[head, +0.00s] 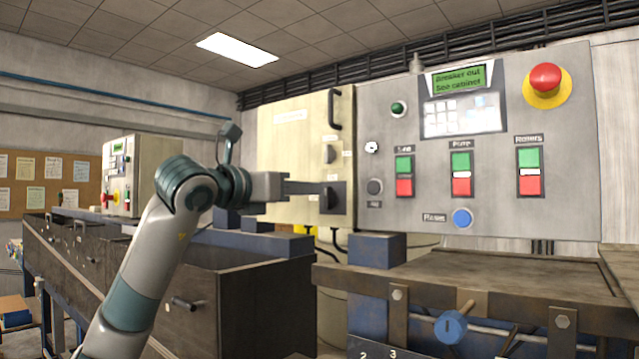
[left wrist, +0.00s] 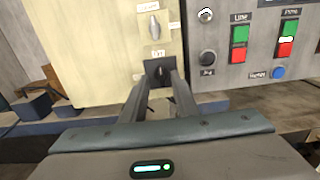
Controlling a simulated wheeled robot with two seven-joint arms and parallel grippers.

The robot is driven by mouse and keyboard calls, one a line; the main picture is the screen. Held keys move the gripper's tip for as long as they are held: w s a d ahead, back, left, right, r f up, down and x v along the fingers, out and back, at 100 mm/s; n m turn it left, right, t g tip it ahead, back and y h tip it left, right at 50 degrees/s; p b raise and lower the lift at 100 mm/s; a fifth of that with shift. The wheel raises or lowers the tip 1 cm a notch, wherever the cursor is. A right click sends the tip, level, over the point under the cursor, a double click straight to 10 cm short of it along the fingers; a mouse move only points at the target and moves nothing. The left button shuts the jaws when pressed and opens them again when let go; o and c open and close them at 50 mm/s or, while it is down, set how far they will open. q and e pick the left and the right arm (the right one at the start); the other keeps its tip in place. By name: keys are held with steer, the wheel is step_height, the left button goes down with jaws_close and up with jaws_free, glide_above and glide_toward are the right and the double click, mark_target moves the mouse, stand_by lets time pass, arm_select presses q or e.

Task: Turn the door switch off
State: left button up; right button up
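A rotary switch with a dark knob on a black square plate (head: 338,194) sits low on the cream cabinet door; I take it to be the door switch. In the left wrist view the switch (left wrist: 157,70) shows between my fingertips, its knob roughly upright. My left gripper (head: 322,188) reaches the switch from the left, fingers pointing at the cabinet. In the left wrist view its two fingers (left wrist: 159,82) stand apart, one on each side of the knob. Contact with the knob cannot be told. My right gripper is not in view.
A second grey knob (head: 330,153) and a black handle (head: 334,110) are above on the door. The grey control panel (head: 416,205) with buttons and a red emergency stop (head: 546,78) adjoins at the right. A blue block (head: 377,250) stands below.

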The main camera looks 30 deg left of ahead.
mark_target(325, 190)
arm_select(q)
steer(key=w, duration=0.2)
steer(key=w+p, duration=0.1)
steer(key=w, duration=0.1)
steer(key=w+p, duration=0.1)
steer(key=w, duration=0.1)
steer(key=shift+d, duration=0.25)
steer(key=shift+c, duration=0.3)
jaws_close()
